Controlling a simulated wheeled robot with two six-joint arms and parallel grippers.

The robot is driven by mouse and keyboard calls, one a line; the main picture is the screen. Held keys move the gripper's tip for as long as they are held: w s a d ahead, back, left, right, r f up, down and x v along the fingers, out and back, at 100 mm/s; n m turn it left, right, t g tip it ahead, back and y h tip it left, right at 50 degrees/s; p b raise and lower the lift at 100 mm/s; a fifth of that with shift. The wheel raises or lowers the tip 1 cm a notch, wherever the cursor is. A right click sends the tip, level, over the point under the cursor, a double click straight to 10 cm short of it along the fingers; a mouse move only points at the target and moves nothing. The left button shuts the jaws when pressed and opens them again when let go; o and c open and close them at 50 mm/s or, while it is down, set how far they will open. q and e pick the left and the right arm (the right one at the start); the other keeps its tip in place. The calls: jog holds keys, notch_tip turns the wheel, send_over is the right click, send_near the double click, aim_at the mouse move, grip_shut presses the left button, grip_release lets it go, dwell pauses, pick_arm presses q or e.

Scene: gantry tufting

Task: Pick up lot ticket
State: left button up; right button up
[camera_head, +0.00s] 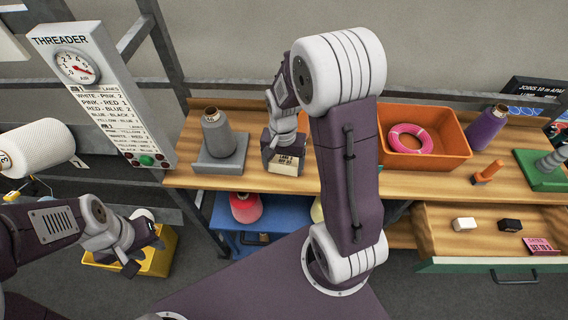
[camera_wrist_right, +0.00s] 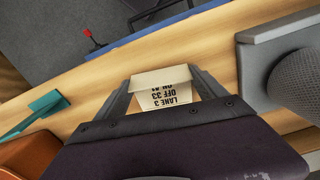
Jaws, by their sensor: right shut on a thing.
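The lot ticket is a small cream card with dark print reading "LANE 3 OFF 33". It shows at the bench in the head view (camera_head: 284,167) and between the fingers in the right wrist view (camera_wrist_right: 165,93). My right gripper (camera_head: 284,157) is shut on the ticket, with a finger at each side of it in the wrist view (camera_wrist_right: 163,90). The gap between the ticket and the wooden bench top, if any, cannot be judged. My left gripper (camera_head: 143,252) is empty and its fingers look apart, above a yellow bin (camera_head: 158,262).
A grey cone (camera_head: 217,132) on a grey stand (camera_head: 221,160) is left of the right gripper. An orange bin (camera_head: 440,157) with a pink ring (camera_head: 411,143) is to the right. An open drawer (camera_head: 460,245) holds small blocks and a pink card (camera_head: 541,246). The threader panel (camera_head: 105,100) stands left.

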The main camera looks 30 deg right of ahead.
notch_tip(320, 180, up, 4)
jog(key=shift+d, duration=0.1)
jog(key=s+d+r+b, duration=0.1)
jog(key=s+d+r, duration=0.4)
jog(key=d, duration=0.5)
jog(key=shift+s+r+b, duration=0.25)
jog(key=shift+r+b, duration=0.1)
jog(key=shift+r, duration=0.5)
